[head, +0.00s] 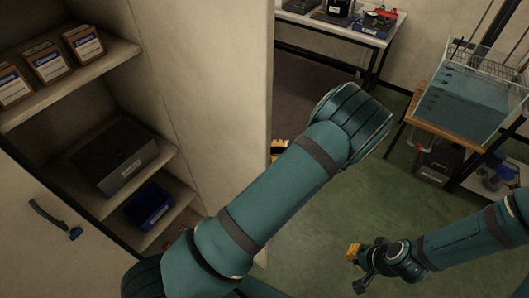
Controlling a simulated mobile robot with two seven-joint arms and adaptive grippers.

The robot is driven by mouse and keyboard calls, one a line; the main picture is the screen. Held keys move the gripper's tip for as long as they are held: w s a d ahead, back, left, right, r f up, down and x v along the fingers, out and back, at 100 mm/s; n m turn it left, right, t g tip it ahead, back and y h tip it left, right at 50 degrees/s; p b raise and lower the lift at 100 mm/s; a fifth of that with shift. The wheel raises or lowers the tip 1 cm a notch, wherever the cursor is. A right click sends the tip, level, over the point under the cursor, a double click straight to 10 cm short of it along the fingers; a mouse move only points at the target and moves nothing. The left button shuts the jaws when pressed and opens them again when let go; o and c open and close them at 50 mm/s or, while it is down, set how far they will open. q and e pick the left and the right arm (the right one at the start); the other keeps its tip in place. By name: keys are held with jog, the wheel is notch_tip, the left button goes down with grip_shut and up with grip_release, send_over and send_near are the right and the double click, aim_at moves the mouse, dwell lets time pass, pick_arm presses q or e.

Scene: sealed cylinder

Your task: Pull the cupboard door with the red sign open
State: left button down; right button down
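The cupboard stands at the left with its shelves exposed. A pale door panel (225,85) stands open beside the shelves, its free edge toward the middle of the view. No red sign shows; the panel's far face is turned away from me. The other door (25,235), with a dark handle (55,220), is at the lower left. My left arm crosses in front of the open panel. Only a yellow bit of my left gripper (279,148) shows past the panel's edge; the rest is hidden. My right gripper (354,268) is open and empty above the green floor, clear of the cupboard.
The shelves hold small boxes (48,62), a grey box (115,155) and a blue bin (148,205). A workbench (335,28) stands at the back. A table with a glass tank (465,100) stands at the right. Green floor (310,225) is free between.

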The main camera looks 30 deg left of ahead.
pick_arm(q)
jog(key=shift+d+f, duration=0.1)
jog(key=shift+d, duration=0.1)
jog(key=c, duration=1.1)
grip_release()
jog(key=shift+o, duration=0.5)
jog(key=shift+d, duration=0.15)
jog(key=shift+a, duration=0.2)
jog(key=shift+w+d, duration=0.1)
jog(key=v, duration=1.2)
